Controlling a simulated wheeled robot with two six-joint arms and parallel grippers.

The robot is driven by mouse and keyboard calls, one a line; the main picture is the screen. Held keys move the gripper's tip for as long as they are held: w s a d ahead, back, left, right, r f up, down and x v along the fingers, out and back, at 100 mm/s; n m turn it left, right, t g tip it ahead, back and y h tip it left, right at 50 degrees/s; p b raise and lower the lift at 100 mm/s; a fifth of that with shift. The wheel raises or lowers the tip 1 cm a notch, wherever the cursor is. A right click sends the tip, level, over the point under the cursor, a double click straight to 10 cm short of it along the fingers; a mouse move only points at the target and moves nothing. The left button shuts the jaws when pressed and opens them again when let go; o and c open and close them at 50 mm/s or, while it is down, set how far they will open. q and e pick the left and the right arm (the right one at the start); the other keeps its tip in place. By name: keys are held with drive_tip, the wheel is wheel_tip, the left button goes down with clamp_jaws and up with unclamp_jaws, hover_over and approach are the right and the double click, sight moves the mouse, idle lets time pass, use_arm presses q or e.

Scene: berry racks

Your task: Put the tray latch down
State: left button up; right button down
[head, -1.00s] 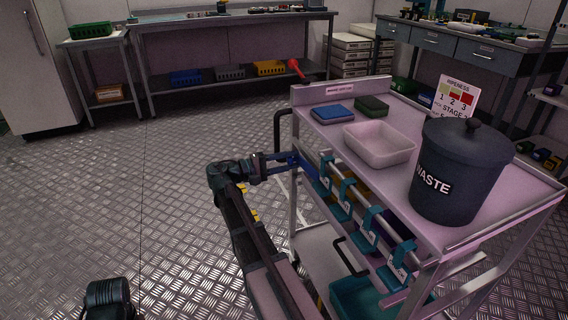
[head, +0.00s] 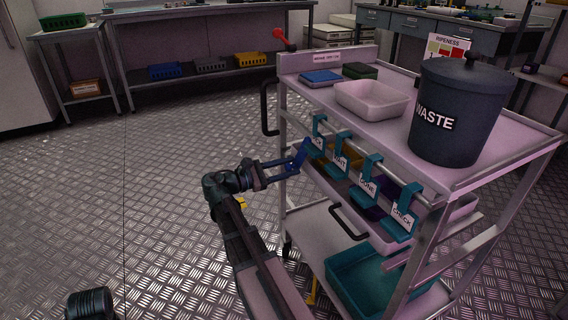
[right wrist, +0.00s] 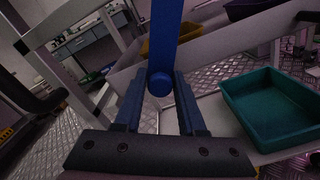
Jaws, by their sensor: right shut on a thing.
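Whether the latch is joined to the cart is hard to see. The pale tray (head: 390,243) with a dark handle is under the clips. My left gripper is not in view.
The cart top (head: 470,160) holds a white tub (head: 372,100), a black waste bin (head: 460,115) and blue and green boxes. Several teal clips (head: 340,155) hang from the front rail. A teal bin (head: 365,278) sits on the lower shelf.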

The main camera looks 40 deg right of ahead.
drive_tip(key=s+n, duration=0.1)
drive_tip(key=s+a+f+n, duration=0.1)
drive_tip(key=s, duration=0.1)
drive_tip(key=shift+f+n+b, duration=0.1)
drive_tip(key=shift+n+b, duration=0.3)
drive_tip(key=shift+s+a+f+n, duration=0.1)
drive_tip(key=shift+s+a+n, duration=0.15)
drive_tip(key=shift+s+n, duration=0.55)
drive_tip(key=shift+s+a+f+n, duration=0.1)
drive_tip(key=shift+s+a+n, duration=0.15)
drive_tip(key=shift+s+n, duration=0.5)
drive_tip(key=c, duration=0.6)
unclamp_jaws()
drive_tip(key=shift+w, duration=0.1)
drive_tip(key=v, duration=1.3)
drive_tip(key=shift+a, duration=0.4)
